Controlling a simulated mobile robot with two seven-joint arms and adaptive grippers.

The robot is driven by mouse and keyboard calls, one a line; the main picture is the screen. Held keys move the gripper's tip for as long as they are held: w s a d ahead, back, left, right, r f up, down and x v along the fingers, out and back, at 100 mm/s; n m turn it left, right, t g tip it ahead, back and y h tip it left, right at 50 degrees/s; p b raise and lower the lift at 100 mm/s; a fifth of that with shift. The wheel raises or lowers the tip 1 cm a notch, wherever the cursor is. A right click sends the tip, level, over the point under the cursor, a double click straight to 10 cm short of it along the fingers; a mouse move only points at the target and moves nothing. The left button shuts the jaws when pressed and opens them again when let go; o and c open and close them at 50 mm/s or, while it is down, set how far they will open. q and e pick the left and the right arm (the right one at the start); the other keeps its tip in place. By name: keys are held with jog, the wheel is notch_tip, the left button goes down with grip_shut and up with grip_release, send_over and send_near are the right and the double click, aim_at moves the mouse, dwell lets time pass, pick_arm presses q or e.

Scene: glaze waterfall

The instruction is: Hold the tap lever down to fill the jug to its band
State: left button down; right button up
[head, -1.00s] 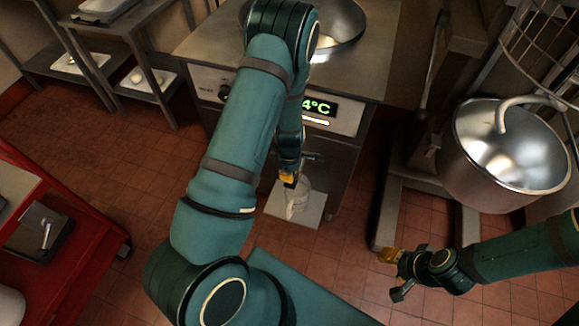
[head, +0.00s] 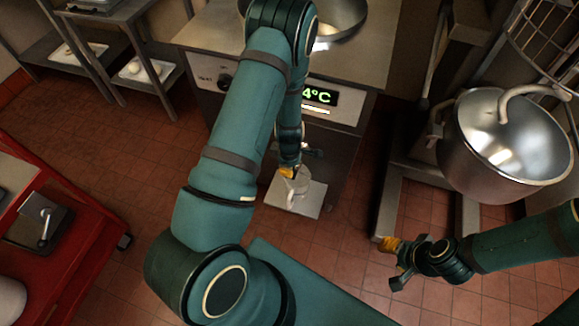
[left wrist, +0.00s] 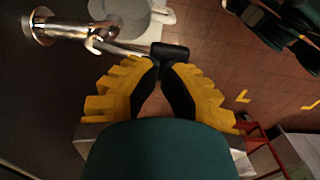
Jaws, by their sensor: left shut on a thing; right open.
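The tap (left wrist: 62,28) is a shiny metal spout at the upper left of the left wrist view. Its lever (left wrist: 168,50) ends in a black knob between the tips of my left gripper (left wrist: 160,68), whose yellow fingers are shut on it. My left gripper (head: 288,172) also shows in the head view, just above the jug. The jug (head: 300,187) is pale and stands upright on a light platform; its rim (left wrist: 128,12) shows beside the tap. Its band and water level cannot be made out. My right gripper (head: 394,264) is open and empty over the floor.
A metal cabinet with a green temperature display (head: 320,96) stands behind the jug. A large steel pot (head: 500,150) is on a stand at the right. A red cart (head: 75,235) is at the left. Tiled floor (head: 180,140) is clear between them.

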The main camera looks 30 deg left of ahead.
pick_arm(q)
jog(key=shift+s+f, duration=0.15)
jog(key=shift+f, duration=0.1)
jog(key=shift+s+d+f+b, duration=0.1)
jog(key=shift+s+f+b, duration=0.15)
jog(key=shift+f, duration=0.25)
jog(key=shift+s+f+b, duration=0.2)
jog(key=shift+f+b, duration=0.2)
jog(key=shift+f, duration=0.05)
jog(key=shift+s+d+f+b, duration=0.1)
jog(key=shift+s+f+b, duration=0.15)
jog(key=shift+f, duration=0.25)
jog(key=shift+s+f, duration=0.1)
jog(key=shift+f, duration=0.05)
dwell(6.2)
